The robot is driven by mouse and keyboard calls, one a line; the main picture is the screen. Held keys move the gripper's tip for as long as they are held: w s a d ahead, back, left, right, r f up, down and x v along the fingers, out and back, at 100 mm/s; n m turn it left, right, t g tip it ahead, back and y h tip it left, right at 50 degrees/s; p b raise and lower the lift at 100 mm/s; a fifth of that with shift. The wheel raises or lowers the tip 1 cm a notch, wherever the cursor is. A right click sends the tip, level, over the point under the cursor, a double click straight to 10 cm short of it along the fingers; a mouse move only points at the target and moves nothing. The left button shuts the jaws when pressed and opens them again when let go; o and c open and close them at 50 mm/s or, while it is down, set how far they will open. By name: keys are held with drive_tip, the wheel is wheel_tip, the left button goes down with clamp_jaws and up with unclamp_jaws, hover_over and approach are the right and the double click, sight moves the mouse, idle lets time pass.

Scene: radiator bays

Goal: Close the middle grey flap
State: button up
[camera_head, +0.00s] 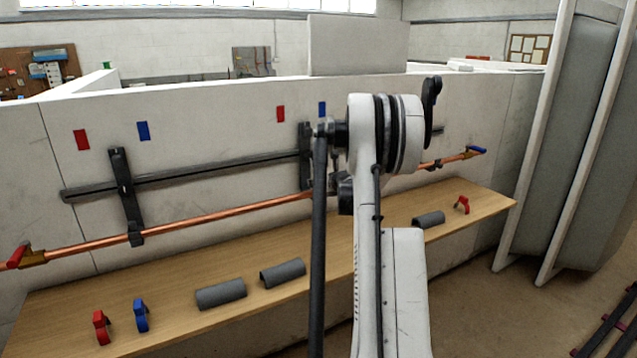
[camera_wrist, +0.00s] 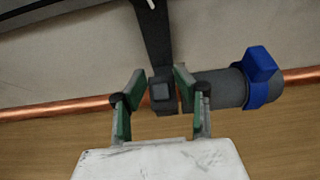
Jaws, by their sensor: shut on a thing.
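The middle grey flap (camera_wrist: 161,92) is a small dark grey block at the foot of a dark bracket, by the copper pipe, in the wrist view. My gripper (camera_wrist: 158,78) has its green-padded fingers on either side of this block and is shut on it. Whether the flap is fully closed over the pipe cannot be told. In the head view the middle bracket (camera_head: 306,150) shows beside my arm, which hides my fingers and most of the area around its foot.
A grey sleeve (camera_wrist: 216,88) with a blue clip (camera_wrist: 262,78) sits on the pipe just right of the flap. The copper pipe (camera_head: 205,216) runs along the wall above a wooden shelf (camera_head: 180,263). Loose grey sleeves (camera_head: 220,294) and red and blue clips (camera_head: 141,315) lie there.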

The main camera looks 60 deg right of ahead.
drive_tip(key=shift+w+d+g+y, duration=0.15)
drive_tip(key=shift+w+g+y, duration=0.25)
drive_tip(key=shift+g, duration=0.4)
drive_tip(key=shift+f, duration=0.1)
drive_tip(key=o, duration=0.9)
drive_tip(key=v, duration=1.2)
drive_tip(key=shift+w+p, duration=0.1)
drive_tip(key=shift+p, duration=0.2)
